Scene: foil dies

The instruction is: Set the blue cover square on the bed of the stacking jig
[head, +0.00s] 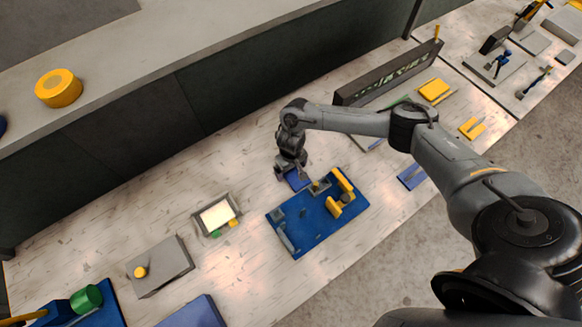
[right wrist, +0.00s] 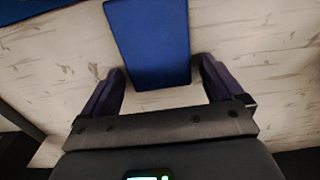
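The blue cover (head: 297,179) is a flat dark-blue plate beside the upper-left edge of the stacking jig. It also shows in the right wrist view (right wrist: 152,45), with its near end between my fingers. The jig (head: 317,228) has a blue base with yellow uprights and grey blocks; its bed is hard to make out. My right gripper (head: 288,172) is over the cover, pointing down. In the wrist view its fingers are apart, one on each side of the cover, with narrow gaps; contact cannot be told. My left gripper is not in view.
A framed light panel (head: 217,214) and a grey block with a yellow knob (head: 163,269) stand left of the jig. A long grey rack (head: 388,75) and yellow plates (head: 434,89) lie to the upper right. Another blue plate (head: 411,176) lies right of the jig.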

